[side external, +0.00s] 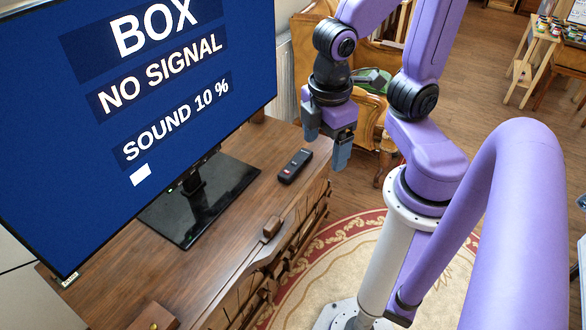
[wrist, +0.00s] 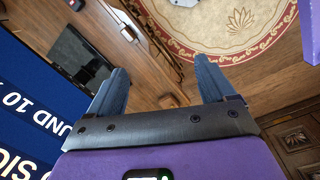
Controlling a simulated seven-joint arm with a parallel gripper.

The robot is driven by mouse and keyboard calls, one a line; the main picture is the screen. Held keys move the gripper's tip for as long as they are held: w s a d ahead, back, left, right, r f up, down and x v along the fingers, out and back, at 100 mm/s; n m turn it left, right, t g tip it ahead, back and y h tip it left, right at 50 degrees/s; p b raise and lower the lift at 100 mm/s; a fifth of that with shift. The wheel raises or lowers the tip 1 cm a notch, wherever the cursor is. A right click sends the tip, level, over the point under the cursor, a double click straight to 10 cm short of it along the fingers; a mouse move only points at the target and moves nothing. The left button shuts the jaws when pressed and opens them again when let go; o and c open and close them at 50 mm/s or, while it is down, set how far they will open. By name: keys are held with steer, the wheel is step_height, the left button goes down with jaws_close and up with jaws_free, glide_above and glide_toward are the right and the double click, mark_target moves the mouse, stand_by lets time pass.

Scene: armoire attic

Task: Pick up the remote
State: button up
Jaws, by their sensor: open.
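The remote (side external: 295,166) is a small black bar with a red button, lying flat on the wooden TV cabinet top near its right end, to the right of the TV stand's base. My gripper (side external: 326,145) hangs fingers down, above and slightly right of the remote in the side view, and apart from it. In the wrist view my gripper (wrist: 162,68) shows its two blue fingers wide apart with nothing between them. I cannot make out the remote in the wrist view; the left finger may hide it.
A large TV (side external: 165,80) stands on the cabinet (side external: 215,255), its black base (side external: 200,200) left of the remote. A round patterned rug (side external: 335,275) lies on the floor. A wooden chair (side external: 367,120) stands behind my gripper.

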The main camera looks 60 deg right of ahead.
steer(key=w+f+h, duration=0.3)
steer(key=w+f, duration=0.2)
steer(key=w, duration=0.3)
steer(key=w+f+n+h, duration=0.15)
steer(key=w+f, duration=0.25)
steer(key=w, duration=0.4)
steer(key=w+f+h, duration=0.3)
steer(key=w+f, duration=0.2)
steer(key=w, duration=0.3)
steer(key=n+h, duration=0.4)
steer(key=h, duration=0.1)
glide_toward(292, 166)
steer(key=shift+g, duration=0.3)
steer(key=x, duration=0.9)
steer(key=shift+w, duration=0.2)
